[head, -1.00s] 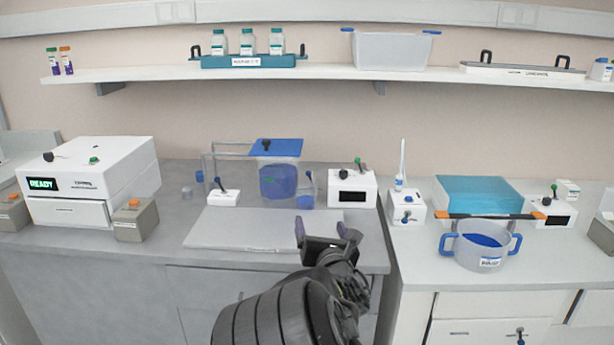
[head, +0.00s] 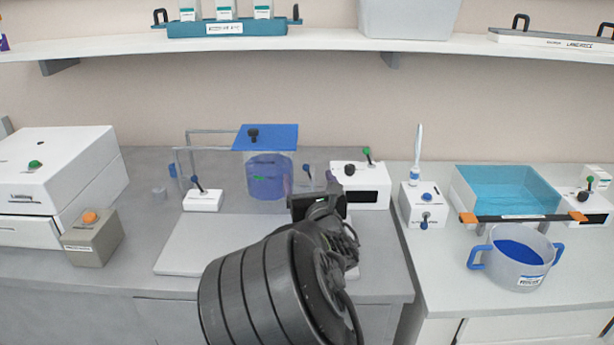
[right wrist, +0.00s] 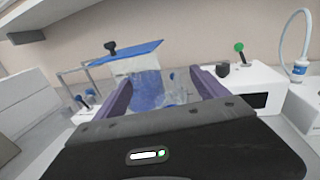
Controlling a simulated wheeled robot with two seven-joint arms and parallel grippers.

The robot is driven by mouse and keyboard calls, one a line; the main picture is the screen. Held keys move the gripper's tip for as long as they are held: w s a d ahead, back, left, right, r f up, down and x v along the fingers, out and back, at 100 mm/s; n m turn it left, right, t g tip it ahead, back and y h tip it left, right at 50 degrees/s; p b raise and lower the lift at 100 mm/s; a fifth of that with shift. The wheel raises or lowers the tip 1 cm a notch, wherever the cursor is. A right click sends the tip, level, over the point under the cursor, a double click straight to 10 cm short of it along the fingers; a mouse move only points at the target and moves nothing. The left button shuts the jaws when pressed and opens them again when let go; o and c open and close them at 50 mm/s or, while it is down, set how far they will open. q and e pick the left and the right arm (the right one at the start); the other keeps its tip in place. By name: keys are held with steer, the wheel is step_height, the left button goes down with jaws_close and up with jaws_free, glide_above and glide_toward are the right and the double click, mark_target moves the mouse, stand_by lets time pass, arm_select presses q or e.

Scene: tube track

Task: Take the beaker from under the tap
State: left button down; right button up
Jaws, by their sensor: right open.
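A clear tank (head: 268,178) of blue liquid with a blue lid (head: 268,133) stands at the back of the left bench. A small blue-handled fitting (head: 306,170), which looks like the tap, is at its right side. The beaker is hidden behind my right gripper (head: 318,200) in the head view. In the right wrist view a faint clear shape, probably the beaker (right wrist: 178,93), shows right of the tank (right wrist: 146,90), between the open purple fingers of my right gripper (right wrist: 163,80). I cannot tell whether they touch it. My left gripper is not in view.
A white box with a green lever (head: 362,185) stands close to the right of my gripper. A small white switch box (head: 203,200) is left of the tank. A pale flat board (head: 185,250) lies in front. A shelf (head: 330,42) runs above.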

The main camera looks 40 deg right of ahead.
steer(key=shift+s, duration=0.1)
steer(key=b, duration=0.4)
glide_toward(303, 191)
steer(key=shift+w+d+f, duration=0.35)
steer(key=shift+w, duration=0.25)
steer(key=shift+w+d+f, duration=0.3)
steer(key=shift+w+d, duration=0.05)
steer(key=shift+w, duration=0.2)
steer(key=x, duration=0.7)
steer(key=shift+w+r, duration=0.15)
steer(key=shift+r, duration=0.2)
steer(key=c, duration=1.5)
steer(key=shift+o, duration=0.2)
